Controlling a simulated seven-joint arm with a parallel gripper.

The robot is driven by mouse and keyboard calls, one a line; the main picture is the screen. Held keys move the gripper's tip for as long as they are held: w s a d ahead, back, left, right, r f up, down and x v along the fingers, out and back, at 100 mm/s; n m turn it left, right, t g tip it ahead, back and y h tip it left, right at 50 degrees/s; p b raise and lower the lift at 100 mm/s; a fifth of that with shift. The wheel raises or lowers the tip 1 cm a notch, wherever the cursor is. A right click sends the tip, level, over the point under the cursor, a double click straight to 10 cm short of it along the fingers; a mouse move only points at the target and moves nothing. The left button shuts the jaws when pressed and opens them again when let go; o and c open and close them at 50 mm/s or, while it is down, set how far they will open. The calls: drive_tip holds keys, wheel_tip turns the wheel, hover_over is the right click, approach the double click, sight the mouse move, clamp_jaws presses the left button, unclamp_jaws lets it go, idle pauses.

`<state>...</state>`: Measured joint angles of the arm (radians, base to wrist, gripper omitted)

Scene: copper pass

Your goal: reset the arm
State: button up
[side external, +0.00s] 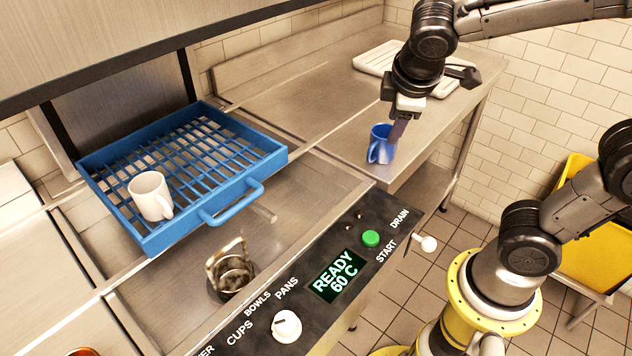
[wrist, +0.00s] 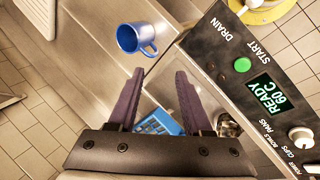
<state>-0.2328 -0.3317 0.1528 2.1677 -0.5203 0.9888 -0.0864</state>
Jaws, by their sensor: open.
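My gripper (side external: 396,136) hangs over the steel counter at the right, pointing down. In the wrist view its two dark purple fingers (wrist: 160,74) are apart, with nothing held between them. A blue mug (side external: 379,146) stands on the counter right by the fingers in the side view. In the wrist view the blue mug (wrist: 129,39) shows its open mouth and lies beyond the fingertips, not between them. Whether a finger touches it cannot be told.
A blue rack (side external: 232,208) holds a white mug (side external: 149,196). A control panel (side external: 358,285) reads READY 60 C, with a green button (side external: 371,238) and white dial (side external: 286,325). A white tray (side external: 372,59) lies at the counter's back. A yellow chair-like thing (side external: 577,254) stands right.

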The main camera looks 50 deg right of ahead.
drive_tip(key=s+a+m+t+y, duration=0.2)
drive_tip(key=s+m, duration=0.4)
drive_tip(key=s, duration=0.4)
drive_tip(key=shift+s+a+f+m+y, duration=0.15)
drive_tip(key=shift+s+a+m+y, duration=0.25)
drive_tip(key=shift+y, duration=0.7)
drive_tip(key=shift+a, duration=0.1)
idle(0.5)
